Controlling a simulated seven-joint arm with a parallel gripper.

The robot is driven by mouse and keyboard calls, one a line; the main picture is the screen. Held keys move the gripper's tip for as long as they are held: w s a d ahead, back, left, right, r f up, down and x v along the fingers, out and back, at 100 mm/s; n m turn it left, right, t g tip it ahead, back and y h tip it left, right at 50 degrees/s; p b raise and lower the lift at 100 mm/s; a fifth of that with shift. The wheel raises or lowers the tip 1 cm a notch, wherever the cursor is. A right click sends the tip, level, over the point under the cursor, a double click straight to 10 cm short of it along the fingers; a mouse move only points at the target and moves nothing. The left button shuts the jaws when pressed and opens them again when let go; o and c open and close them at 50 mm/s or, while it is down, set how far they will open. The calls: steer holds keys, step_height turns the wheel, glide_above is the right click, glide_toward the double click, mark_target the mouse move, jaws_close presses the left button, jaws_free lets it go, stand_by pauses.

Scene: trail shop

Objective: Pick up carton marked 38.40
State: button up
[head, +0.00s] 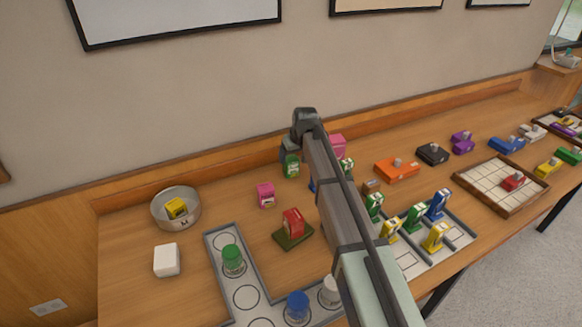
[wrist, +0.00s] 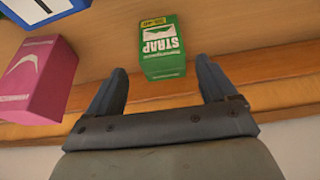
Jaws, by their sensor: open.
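A green and white carton marked STRAP (wrist: 163,50) stands on the wooden table in the wrist view, upside down in that picture. It has a small yellow price label whose digits are too small to read surely. In the head view a green carton (head: 292,168) shows just below the end of my arm. My gripper (wrist: 161,66) is open, with one finger on each side of the STRAP carton and visible gaps to both. In the head view the gripper is mostly hidden behind my arm.
A pink carton (wrist: 38,78) stands close beside one finger; a blue and white thing (wrist: 42,10) is near it. Another pink carton (head: 265,195) and a red carton (head: 293,222) on a dark green base stand nearby. The wall (head: 200,110) rises close behind.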

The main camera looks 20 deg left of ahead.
mark_target(292, 159)
steer(key=x, duration=0.5)
steer(key=shift+s+a, duration=0.1)
steer(key=shift+s, duration=0.05)
steer(key=c, duration=1.1)
